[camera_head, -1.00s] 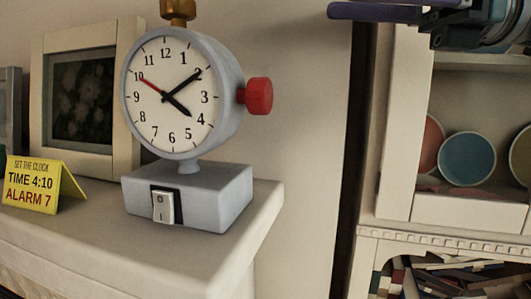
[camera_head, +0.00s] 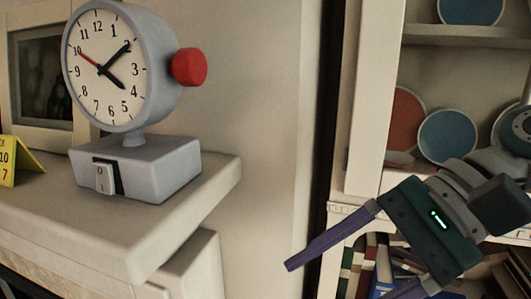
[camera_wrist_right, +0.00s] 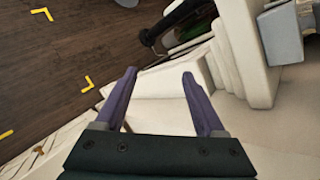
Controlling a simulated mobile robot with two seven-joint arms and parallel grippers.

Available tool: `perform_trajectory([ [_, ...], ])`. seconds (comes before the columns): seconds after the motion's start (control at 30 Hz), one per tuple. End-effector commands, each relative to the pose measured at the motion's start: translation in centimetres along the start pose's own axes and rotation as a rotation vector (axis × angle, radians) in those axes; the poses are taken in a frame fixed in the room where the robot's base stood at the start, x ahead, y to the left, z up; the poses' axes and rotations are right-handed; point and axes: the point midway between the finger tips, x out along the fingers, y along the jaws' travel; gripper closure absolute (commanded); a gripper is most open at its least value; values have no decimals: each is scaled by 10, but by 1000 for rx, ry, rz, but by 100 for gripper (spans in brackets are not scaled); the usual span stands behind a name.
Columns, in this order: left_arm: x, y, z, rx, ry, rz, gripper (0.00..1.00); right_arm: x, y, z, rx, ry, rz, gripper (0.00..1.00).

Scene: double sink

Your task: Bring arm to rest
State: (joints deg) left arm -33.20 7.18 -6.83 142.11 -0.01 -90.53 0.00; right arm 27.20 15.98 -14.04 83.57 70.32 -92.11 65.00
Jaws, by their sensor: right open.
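My right gripper (camera_head: 342,282) hangs at the lower right of the head view, to the right of and below the clock's shelf. Its two purple fingers are apart, with nothing held between them. They also show spread and empty in the right wrist view (camera_wrist_right: 159,76). The grey alarm clock (camera_head: 105,68) stands on the mantel, its red side knob (camera_head: 189,67) facing the gripper but well apart from it. The switch (camera_head: 104,177) is on the clock's base. My left gripper is out of view.
The cream mantel (camera_head: 190,200) ends left of the gripper. A cabinet with plates (camera_head: 447,136) and books (camera_head: 380,265) stands behind it. A yellow card (camera_head: 8,162) and a picture frame (camera_head: 40,85) are at left. The wrist view shows dark wooden floor (camera_wrist_right: 60,60).

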Motion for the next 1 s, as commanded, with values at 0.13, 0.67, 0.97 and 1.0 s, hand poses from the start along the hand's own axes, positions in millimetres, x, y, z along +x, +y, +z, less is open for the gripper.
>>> perform_trajectory([
  [0.13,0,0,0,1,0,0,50,34,80,-1,-335,178,144,29],
  [0.67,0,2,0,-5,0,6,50,-36,219,25,-996,557,731,29],
  [0.97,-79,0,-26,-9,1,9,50,-95,176,70,-1015,567,761,29],
  [1.0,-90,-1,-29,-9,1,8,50,-102,169,76,-1015,567,760,29],
])
